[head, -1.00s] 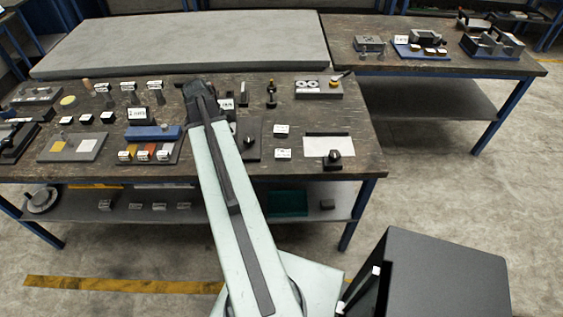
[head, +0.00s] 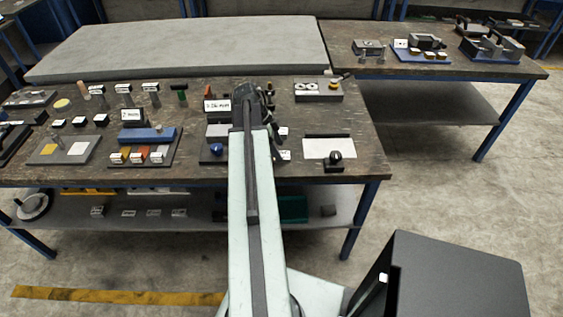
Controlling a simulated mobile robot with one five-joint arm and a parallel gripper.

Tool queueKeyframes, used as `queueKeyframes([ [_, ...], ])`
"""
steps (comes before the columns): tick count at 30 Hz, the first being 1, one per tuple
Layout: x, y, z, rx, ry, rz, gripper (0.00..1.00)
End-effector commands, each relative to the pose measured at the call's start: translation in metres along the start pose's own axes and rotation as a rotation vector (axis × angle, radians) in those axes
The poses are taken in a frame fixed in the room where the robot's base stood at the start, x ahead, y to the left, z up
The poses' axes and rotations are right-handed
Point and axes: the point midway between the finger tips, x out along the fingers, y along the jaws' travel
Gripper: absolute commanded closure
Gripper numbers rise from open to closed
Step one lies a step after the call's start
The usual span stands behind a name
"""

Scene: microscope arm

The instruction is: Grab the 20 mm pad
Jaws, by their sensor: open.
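I cannot tell which thing is the 20 mm pad, as most labels are too small to read. Several small white-topped dark blocks, one of them here (head: 101,119), sit in a row at the left of the bench. A grey plate (head: 45,159) holds a yellow pad (head: 49,149) and a white pad (head: 78,148). A dark tray (head: 172,160) holds a blue block (head: 148,135) and several small blocks with white labels. My gripper (head: 268,100) is over the right-centre of the bench, open, its fingertips largely hidden by my arm. I see nothing held in it.
A larger white label (head: 217,105) stands just left of my gripper. A white sheet (head: 329,148) with a dark knob lies at right. A grey box (head: 318,90) stands at the back right. A big grey slab (head: 180,45) lies behind the bench. A second table (head: 440,65) is at right.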

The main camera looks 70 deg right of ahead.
Motion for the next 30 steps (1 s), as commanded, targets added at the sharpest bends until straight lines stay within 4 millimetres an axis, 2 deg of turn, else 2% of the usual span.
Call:
queueKeyframes([
  [1,0.019,0.001,0.003,0.001,0.0,0.0,0.34],
  [3,0.029,0.001,0.003,-0.001,0.0,0.0,0.34],
  [11,0.028,0.0,0.0,-0.002,0.0,-0.001,0.34],
  [14,0.028,0.0,0.0,-0.002,0.0,-0.001,0.59],
  [18,0.028,0.0,0.001,-0.002,0.0,-0.001,0.98],
  [19,0.028,0.0,0.001,-0.003,0.0,-0.001,1.0],
  [30,0.024,0.0,-0.001,-0.003,0.001,-0.001,1.0],
])
